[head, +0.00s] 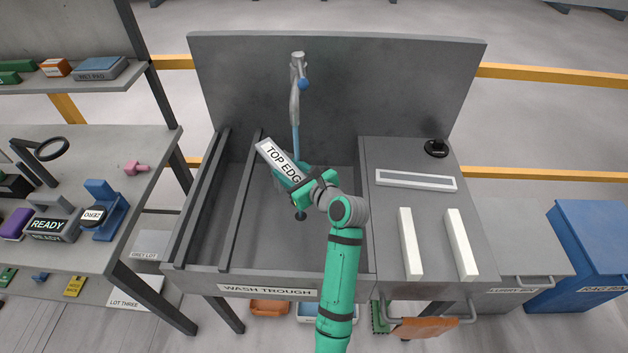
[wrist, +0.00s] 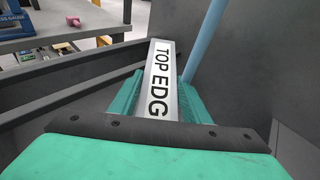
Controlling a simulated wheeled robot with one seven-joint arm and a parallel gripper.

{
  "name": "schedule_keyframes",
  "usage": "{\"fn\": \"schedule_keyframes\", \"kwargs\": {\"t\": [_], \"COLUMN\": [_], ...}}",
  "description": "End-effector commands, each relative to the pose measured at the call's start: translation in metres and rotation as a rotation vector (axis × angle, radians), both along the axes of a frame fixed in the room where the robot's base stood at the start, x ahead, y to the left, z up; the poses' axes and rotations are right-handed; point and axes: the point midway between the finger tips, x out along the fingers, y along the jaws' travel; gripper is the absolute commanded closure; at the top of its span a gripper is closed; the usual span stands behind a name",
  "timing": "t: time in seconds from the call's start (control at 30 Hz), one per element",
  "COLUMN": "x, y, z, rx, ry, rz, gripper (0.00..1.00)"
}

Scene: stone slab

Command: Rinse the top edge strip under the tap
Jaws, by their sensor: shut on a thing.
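The top edge strip (head: 270,155) is a light grey bar with a "TOP EDG" label. My gripper (head: 299,184) is shut on its near end, and the strip slants up to the left over the wash trough (head: 270,292). The tap (head: 298,80) stands at the trough's back, with a blue stream of water running down from it. In the wrist view the strip (wrist: 159,80) lies between my green fingers, its near end hidden by the gripper. The blue stream (wrist: 206,42) passes just right of the strip; I cannot tell whether it touches.
Two dark rails (head: 240,205) cross the trough's left part. The right-hand deck (head: 432,215) holds two white bars (head: 410,243), a framed strip (head: 415,180) and a black round object (head: 436,148). A cluttered bench (head: 95,190) stands left. The tall back panel (head: 400,85) bounds the trough behind.

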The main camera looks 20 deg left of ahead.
Motion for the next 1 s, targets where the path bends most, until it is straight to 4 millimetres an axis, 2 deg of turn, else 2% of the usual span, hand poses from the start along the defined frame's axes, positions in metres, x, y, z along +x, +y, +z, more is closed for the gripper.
{"fn": "schedule_keyframes", "kwargs": {"t": [0.6, 1.0], "x": [-0.036, -0.039], "y": [-0.019, -0.02], "z": [0.0, 0.001], "rx": [0.002, 0.001], "ry": [-0.001, -0.002], "rz": [-0.001, -0.001], "gripper": [0.92, 0.92]}}
